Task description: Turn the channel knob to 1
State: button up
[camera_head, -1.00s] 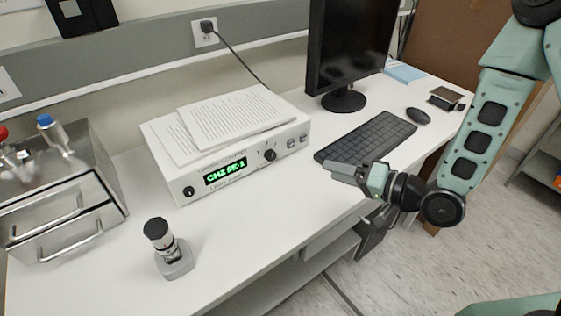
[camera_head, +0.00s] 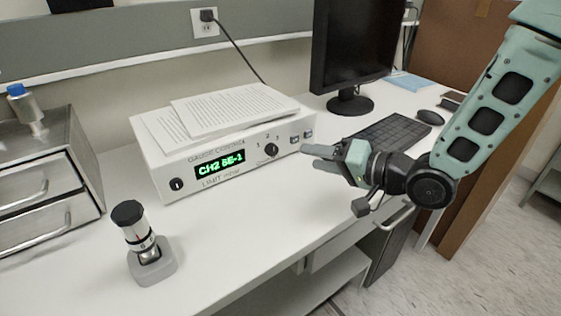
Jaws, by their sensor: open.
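The white gauge controller (camera_head: 233,178) stands on the bench, its front panel facing me. Its green display (camera_head: 220,164) appears to read "CH2 5E-1". The black channel knob (camera_head: 271,150) is on the right half of the panel, with marks 1 and 2 above it; its exact pointer direction is too small to tell. A second small black knob (camera_head: 176,184) is at the panel's left end. My gripper (camera_head: 312,149) is open and empty, in front of the panel's right end, to the right of the channel knob and apart from it.
Printed sheets (camera_head: 228,110) lie on the controller. A gauge on a grey stand (camera_head: 151,262) is at the front left, beside a metal box (camera_head: 45,170). A keyboard (camera_head: 385,137) and monitor (camera_head: 355,50) are behind my gripper.

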aim_at(276, 150)
jog(key=p+x, duration=0.1)
jog(key=x, duration=0.9)
jog(key=c, duration=1)
